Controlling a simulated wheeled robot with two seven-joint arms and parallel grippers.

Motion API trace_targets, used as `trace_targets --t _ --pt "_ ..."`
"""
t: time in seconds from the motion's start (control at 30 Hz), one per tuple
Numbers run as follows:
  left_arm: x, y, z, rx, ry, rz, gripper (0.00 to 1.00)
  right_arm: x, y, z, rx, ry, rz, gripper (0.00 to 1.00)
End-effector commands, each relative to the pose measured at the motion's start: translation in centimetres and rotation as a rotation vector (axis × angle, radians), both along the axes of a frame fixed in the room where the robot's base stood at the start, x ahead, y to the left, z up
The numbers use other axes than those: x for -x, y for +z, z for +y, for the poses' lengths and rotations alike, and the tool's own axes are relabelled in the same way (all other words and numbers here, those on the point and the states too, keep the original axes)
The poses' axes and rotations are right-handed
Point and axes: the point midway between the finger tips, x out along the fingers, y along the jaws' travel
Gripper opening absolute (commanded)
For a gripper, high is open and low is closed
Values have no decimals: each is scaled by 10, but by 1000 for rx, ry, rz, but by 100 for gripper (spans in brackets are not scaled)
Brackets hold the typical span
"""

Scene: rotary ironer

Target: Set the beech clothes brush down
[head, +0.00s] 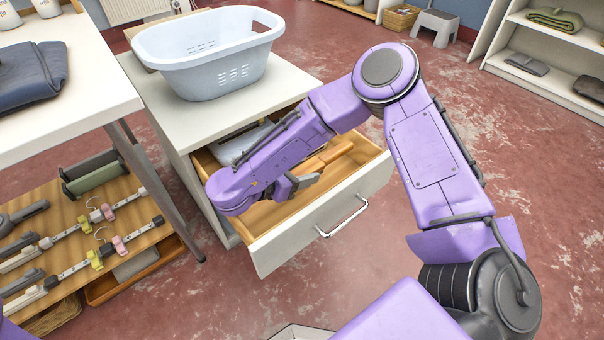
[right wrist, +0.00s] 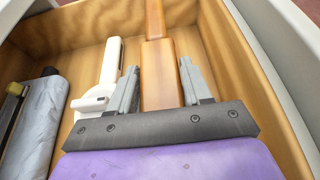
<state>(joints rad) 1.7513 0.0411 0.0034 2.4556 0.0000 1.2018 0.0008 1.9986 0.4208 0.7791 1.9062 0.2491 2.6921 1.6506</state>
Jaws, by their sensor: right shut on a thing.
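The beech clothes brush (head: 328,158) is a long orange-brown wooden piece inside the open drawer (head: 315,222) of the white cabinet. My right gripper (head: 300,184) reaches down into the drawer and is shut on the brush. In the right wrist view, the brush (right wrist: 160,75) lies between the two grey fingers of the gripper (right wrist: 158,78), its narrower part pointing away. I cannot tell whether the brush touches the drawer floor. Its near end is hidden behind the gripper. My left gripper is out of view.
Beside the brush in the drawer lie a white handheld tool (right wrist: 108,80) and a silver-grey bundle (right wrist: 38,120). A pale blue laundry basket (head: 205,65) stands on the cabinet top (head: 165,110). A white table (head: 75,105) with folded dark cloth is at left.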

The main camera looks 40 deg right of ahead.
Motion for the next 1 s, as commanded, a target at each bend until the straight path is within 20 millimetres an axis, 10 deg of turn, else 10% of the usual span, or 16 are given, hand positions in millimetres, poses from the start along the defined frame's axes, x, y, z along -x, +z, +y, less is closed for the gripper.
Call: trace_targets --t 0.57,0.6,0.67,1.0 --pt "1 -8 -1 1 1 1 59 0 -11 0 0 0 -1 10" --pt "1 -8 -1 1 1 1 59 0 -11 0 0 -1 0 58" --pt "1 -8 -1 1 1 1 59 0 -11 0 0 -1 0 74" --pt "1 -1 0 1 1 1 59 0 -3 0 0 0 -1 74"
